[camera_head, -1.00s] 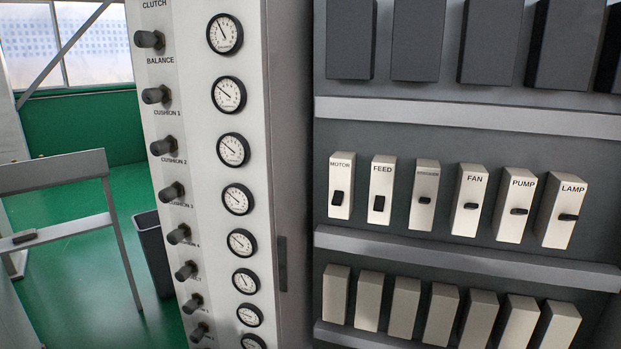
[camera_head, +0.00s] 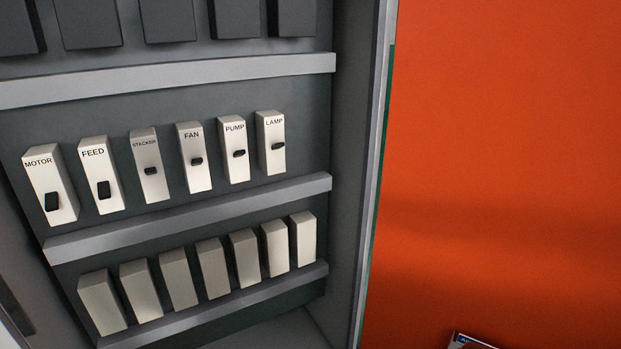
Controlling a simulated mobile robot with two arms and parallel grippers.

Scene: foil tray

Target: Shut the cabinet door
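The electrical cabinet is open and its inside fills the left half of the head view. Its right side wall (camera_head: 352,170) ends in a light front edge with a thin green strip. A sliver of a light panel with a dark bar shows at the lower left edge (camera_head: 14,312); I cannot tell how much of it is the door. The door's full face is not in view. Neither of my grippers is in view.
Inside are labelled switches, including MOTOR (camera_head: 50,186) and LAMP (camera_head: 270,143), above a grey rail (camera_head: 190,217) and a row of blank beige modules (camera_head: 212,268). A plain orange surface (camera_head: 500,150) fills the right. A small blue-and-white item (camera_head: 468,341) shows at the bottom.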

